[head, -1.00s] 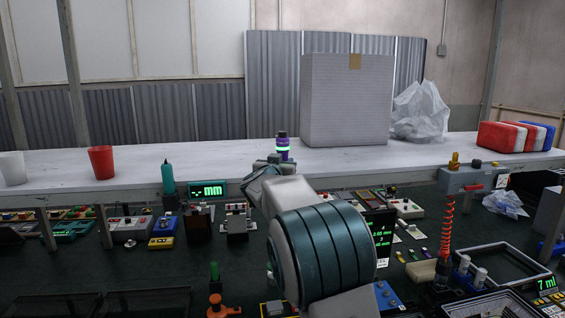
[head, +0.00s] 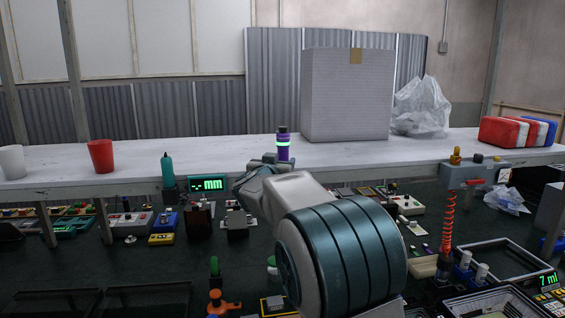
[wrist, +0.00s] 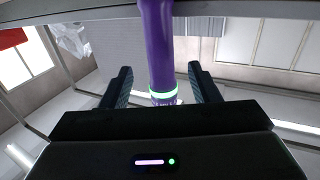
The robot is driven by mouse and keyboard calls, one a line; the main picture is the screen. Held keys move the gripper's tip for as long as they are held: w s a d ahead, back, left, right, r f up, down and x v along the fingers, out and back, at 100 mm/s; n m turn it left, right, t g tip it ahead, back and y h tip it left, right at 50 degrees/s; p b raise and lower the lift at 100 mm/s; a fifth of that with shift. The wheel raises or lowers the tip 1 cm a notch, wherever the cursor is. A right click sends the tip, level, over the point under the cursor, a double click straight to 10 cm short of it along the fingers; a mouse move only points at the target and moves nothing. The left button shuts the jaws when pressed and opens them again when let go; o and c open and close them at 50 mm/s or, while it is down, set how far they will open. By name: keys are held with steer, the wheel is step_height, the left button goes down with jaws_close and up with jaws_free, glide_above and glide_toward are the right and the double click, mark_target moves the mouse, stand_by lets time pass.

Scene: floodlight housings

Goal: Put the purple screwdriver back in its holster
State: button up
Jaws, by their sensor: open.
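The purple screwdriver (head: 283,148) stands upright at the far shelf, with a glowing green band around its handle. My gripper (head: 268,160) is just in front and left of it in the head view. In the wrist view the purple handle (wrist: 158,50) rises between the two open fingers of my gripper (wrist: 160,88), with a gap on each side. The screwdriver's lower end is hidden behind my gripper, so I cannot tell what it stands in. No holster can be made out with certainty.
A teal tool (head: 167,172) stands left, beside a green display (head: 209,185). A white box (head: 347,95) stands behind on the shelf (head: 110,165). A red cup (head: 101,156) is at left. The bench below is crowded with devices and a red coiled hose (head: 447,223).

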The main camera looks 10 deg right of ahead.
steer(key=b+v, duration=0.1)
steer(key=v, duration=0.8)
stand_by(1.7)
